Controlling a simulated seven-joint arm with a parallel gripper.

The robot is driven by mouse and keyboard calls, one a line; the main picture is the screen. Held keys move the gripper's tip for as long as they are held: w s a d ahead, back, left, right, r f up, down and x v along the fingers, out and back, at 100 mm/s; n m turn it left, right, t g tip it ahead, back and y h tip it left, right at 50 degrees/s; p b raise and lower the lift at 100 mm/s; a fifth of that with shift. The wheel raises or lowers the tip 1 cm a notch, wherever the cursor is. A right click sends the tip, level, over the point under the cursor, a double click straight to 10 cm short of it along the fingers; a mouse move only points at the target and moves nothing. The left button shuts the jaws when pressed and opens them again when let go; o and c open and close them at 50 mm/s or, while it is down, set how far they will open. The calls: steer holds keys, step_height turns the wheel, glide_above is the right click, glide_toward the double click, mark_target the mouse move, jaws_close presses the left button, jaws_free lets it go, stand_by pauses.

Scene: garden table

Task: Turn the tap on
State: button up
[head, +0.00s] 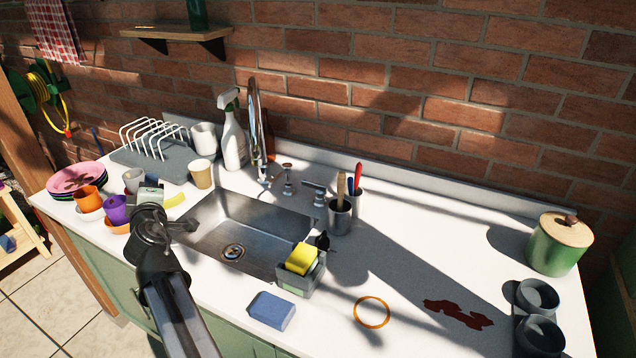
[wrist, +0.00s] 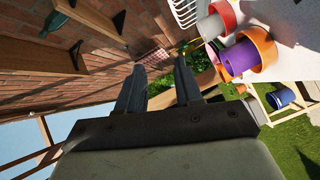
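The tap is a tall chrome spout (head: 257,125) at the back edge of the steel sink (head: 215,258), in the head view. A small cross-like knob with a reddish top (head: 287,180) and a metal fitting with a side lever (head: 318,192) stand to its right. No water shows from the spout. My gripper (head: 190,225) is over the left part of the sink, apart from the tap. In the wrist view its two fingers (wrist: 158,78) are spread with nothing between them. The tap is not in the wrist view.
Left of the sink stand coloured cups (head: 116,208), pink plates (head: 75,178) and a dish rack (head: 158,138). A spray bottle (head: 233,140) is beside the spout. A utensil pot (head: 340,215) and a caddy with a yellow sponge (head: 301,258) stand right.

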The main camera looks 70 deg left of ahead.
steer(key=w+a+f+m+g+h, duration=0.1)
steer(key=w+a+f+m, duration=0.25)
steer(key=w+m, duration=0.45)
steer(key=w+a+f+m+g+h, duration=0.15)
steer(key=w+a+m, duration=0.35)
steer(key=m, duration=0.5)
steer(key=w+a+f+m+h, duration=0.1)
steer(key=w+a+f+m, duration=0.25)
steer(key=w+m, duration=0.45)
step_height(320, 180, up, 7)
steer(key=m+h, duration=0.5)
steer(key=m, duration=0.1)
glide_above(317, 184)
steer(key=s+a, duration=0.7)
steer(key=s, duration=0.1)
steer(key=shift+s+d+r+g, duration=0.1)
steer(key=shift+d+g, duration=0.1)
steer(key=shift+g, duration=0.25)
steer(key=w+d+r+m+t+h, duration=0.1)
steer(key=w+d+r+m+h, duration=0.2)
steer(key=w+d+m+h, duration=0.55)
steer(key=f+y, duration=0.1)
steer(key=f, duration=0.3)
steer(key=a+f+y, duration=0.1)
steer(key=f, duration=0.3)
steer(key=f+m+y, duration=0.1)
steer(key=f, duration=0.3)
steer(key=shift+a+f, duration=0.35)
steer(key=shift+f, duration=0.05)
steer(key=shift+c, duration=0.2)
